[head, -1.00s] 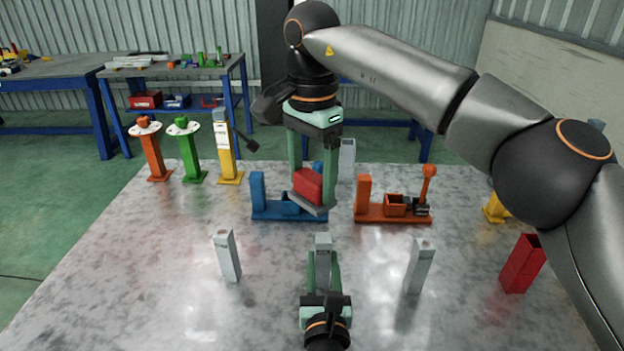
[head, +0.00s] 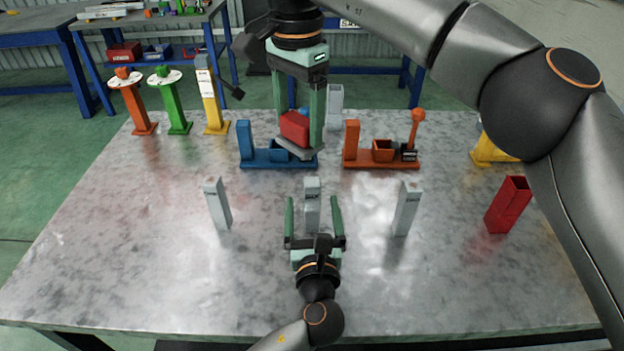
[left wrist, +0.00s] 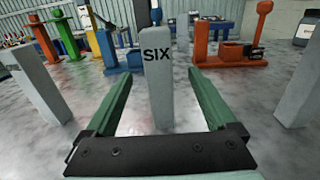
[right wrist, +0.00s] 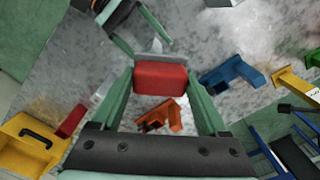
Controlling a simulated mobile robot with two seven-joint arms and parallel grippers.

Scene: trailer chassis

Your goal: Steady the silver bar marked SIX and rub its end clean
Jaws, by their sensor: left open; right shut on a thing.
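The silver bar marked SIX (head: 312,188) stands upright at the middle of the table. It shows large, with its black lettering, in the left wrist view (left wrist: 159,90). My left gripper (head: 313,208) is open, with one finger on each side of the bar and gaps between. My right gripper (head: 298,138) is shut on a red block (head: 295,127) with a grey plate under it. It holds the block in the air beyond the bar. The block also shows in the right wrist view (right wrist: 160,78). The block's underside is hidden.
Silver bars stand to the left (head: 217,206) and right (head: 406,208), and another at the back (head: 335,105). A blue fixture (head: 250,158) and an orange fixture (head: 365,162) stand behind. A red box-shaped post (head: 508,205) is at right. The front of the table (head: 150,290) is clear.

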